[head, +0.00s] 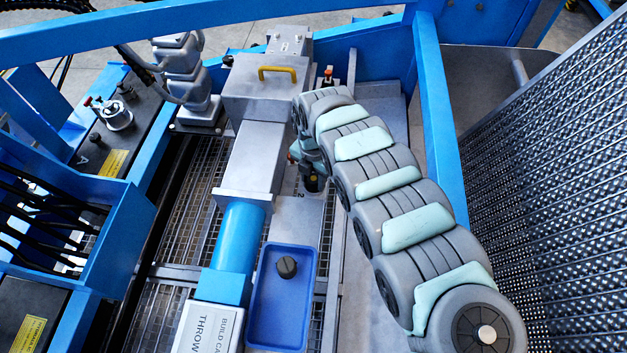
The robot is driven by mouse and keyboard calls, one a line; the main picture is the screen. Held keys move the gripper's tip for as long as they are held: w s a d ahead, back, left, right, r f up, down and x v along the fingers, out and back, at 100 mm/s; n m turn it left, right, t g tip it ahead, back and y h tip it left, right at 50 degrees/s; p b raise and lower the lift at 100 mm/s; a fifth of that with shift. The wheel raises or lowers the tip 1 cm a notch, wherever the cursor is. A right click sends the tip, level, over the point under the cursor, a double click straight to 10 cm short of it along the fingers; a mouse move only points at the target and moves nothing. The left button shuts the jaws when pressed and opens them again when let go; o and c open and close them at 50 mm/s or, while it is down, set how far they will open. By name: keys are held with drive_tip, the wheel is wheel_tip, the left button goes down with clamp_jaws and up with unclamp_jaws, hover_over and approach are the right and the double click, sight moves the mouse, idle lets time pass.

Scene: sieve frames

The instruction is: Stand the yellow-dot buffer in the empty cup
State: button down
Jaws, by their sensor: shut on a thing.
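My gripper (311,172) hangs below the bent end of my arm, in the middle of the head view. It is small and partly hidden by my own arm. It is shut on a dark piece with a yellowish mark, the yellow-dot buffer (312,184), above or at a pale plate marked "2" (299,192). I cannot tell whether the buffer touches the plate or a cup. The empty cup cannot be made out here. An orange-topped piece (328,74) stands upright behind my arm.
A blue tray (257,318) with a dark round piece (286,267) lies in front. A grey box with a yellow handle (277,70) and a blue cylinder (239,233) stand left of my gripper. A blue frame post (437,120) rises at right.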

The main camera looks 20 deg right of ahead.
sight(313, 178)
drive_tip(key=shift+f, duration=0.1)
drive_tip(key=shift+f, duration=0.1)
drive_tip(key=c, duration=0.9)
unclamp_jaws()
drive_tip(key=shift+o, duration=0.2)
wheel_tip(313, 178, up, 12)
drive_tip(key=p, duration=0.4)
